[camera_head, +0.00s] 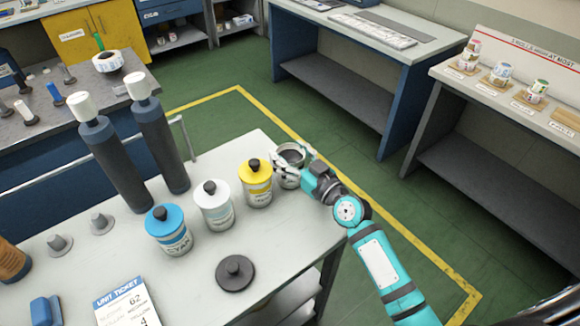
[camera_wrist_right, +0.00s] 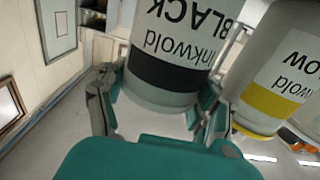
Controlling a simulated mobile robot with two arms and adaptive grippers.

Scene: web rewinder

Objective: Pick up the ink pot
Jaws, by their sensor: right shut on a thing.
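The black ink pot (camera_head: 292,153) is a grey-white open pot with dark ink showing inside, at the far right corner of the table. In the right wrist view the ink pot (camera_wrist_right: 170,70) shows a black band and the word BLACK, upside down. My right gripper (camera_head: 287,168) is shut on its sides, and in the wrist view its fingers (camera_wrist_right: 155,105) sit on either side of the pot. I cannot tell whether the pot is clear of the table. A black lid with a knob (camera_head: 235,272) lies on the table. My left gripper is not in view.
A yellow-lidded pot (camera_head: 256,184) stands close beside the ink pot, then a white-lidded pot (camera_head: 214,206) and a blue-lidded pot (camera_head: 168,230). Two dark rollers (camera_head: 160,145) stand behind. A unit ticket (camera_head: 124,303) lies at the front. A shelf at right holds small pots (camera_head: 502,72).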

